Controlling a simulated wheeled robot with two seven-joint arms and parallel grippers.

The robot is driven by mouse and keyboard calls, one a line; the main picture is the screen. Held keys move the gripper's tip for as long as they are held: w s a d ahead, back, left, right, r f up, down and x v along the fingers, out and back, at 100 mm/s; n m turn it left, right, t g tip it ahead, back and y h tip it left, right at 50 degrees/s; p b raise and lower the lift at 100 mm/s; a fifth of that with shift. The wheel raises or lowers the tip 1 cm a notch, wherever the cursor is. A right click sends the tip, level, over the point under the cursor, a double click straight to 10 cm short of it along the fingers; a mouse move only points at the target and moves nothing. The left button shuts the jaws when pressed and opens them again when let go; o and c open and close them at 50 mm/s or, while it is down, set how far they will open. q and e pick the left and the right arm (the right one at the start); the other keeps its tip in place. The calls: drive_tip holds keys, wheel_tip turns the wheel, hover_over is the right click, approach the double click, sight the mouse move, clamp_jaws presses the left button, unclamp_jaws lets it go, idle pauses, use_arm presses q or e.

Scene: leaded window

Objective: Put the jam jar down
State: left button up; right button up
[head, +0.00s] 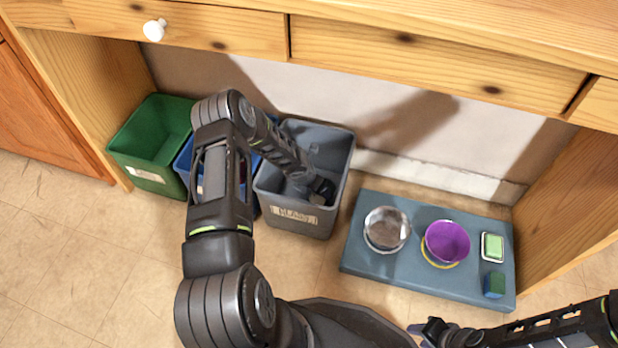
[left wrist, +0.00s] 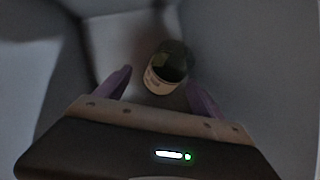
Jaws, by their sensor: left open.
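The jam jar (left wrist: 166,68) shows in the left wrist view as a small dark-green and whitish round thing inside the grey bin (left wrist: 260,75). It lies between and just beyond the purple fingers of my left gripper (left wrist: 157,82), which are open, with a gap at each side. In the head view my left arm reaches down into the grey bin (head: 292,222), its gripper (head: 318,190) inside; the jar is hidden there. My right gripper (head: 424,331) is at the bottom right, partly cut off, and its jaws are not clear.
A green bin (head: 147,178) and a blue bin (head: 181,163) stand left of the grey one. A blue-grey mat (head: 365,258) holds a metal bowl (head: 386,230), a purple bowl (head: 447,240), a green sponge in a dish (head: 492,247) and a blue-green block (head: 494,285). A wooden counter overhangs above.

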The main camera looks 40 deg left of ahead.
use_arm(q)
drive_tip(key=p+v, duration=0.1)
drive_tip(key=v, duration=0.9)
drive_tip(key=shift+r, duration=0.3)
